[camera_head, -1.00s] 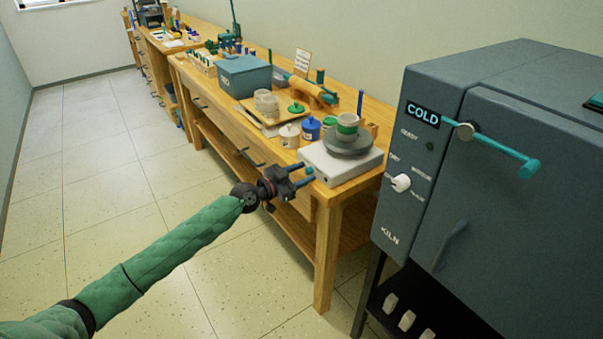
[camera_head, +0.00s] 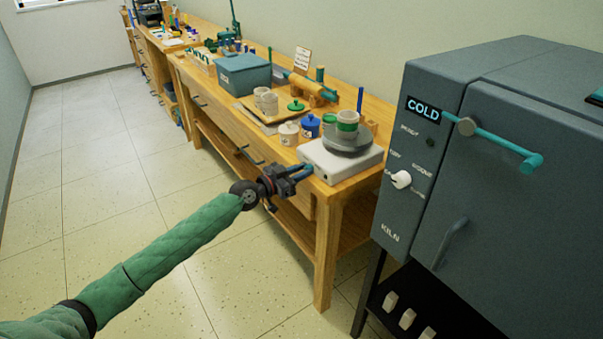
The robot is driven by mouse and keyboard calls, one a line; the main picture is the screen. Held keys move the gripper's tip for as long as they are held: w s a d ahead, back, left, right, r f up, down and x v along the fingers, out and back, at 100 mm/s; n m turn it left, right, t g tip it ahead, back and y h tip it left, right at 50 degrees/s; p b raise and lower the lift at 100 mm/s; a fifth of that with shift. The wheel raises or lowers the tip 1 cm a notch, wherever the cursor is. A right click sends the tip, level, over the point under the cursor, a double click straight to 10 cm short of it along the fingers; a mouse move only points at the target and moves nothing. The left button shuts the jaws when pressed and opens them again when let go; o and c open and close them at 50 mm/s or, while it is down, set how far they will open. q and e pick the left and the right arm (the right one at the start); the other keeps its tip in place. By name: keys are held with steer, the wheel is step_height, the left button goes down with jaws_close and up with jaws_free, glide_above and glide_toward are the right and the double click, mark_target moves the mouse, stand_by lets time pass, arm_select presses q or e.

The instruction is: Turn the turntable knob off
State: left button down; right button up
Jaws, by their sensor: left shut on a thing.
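The turntable (camera_head: 352,178) is a white box with a round grey wheel head (camera_head: 362,144) on top, standing at the near end of the wooden workbench. A white and green pot (camera_head: 347,125) stands on the wheel head. My left gripper (camera_head: 305,171) reaches in from the lower left to the left front side of the turntable. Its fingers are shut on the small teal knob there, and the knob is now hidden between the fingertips. I cannot tell how far the knob is turned. My right gripper is not in view.
A grey kiln (camera_head: 483,170) with a teal handle bar stands right of the workbench (camera_head: 328,230). A blue jar (camera_head: 310,127), a cream jar (camera_head: 289,134) and a blue-grey bin (camera_head: 243,75) sit beyond the turntable. The floor at left is clear.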

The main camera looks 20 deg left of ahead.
arm_select(q)
steer(key=shift+f+n+b, duration=0.1)
steer(key=shift+n+b, duration=0.2)
steer(key=shift+n, duration=1.5)
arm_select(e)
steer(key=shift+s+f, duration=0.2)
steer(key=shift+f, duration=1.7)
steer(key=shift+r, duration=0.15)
arm_select(q)
steer(key=c, duration=1.3)
jaws_free()
steer(key=shift+a, duration=0.1)
steer(key=shift+o, duration=0.2)
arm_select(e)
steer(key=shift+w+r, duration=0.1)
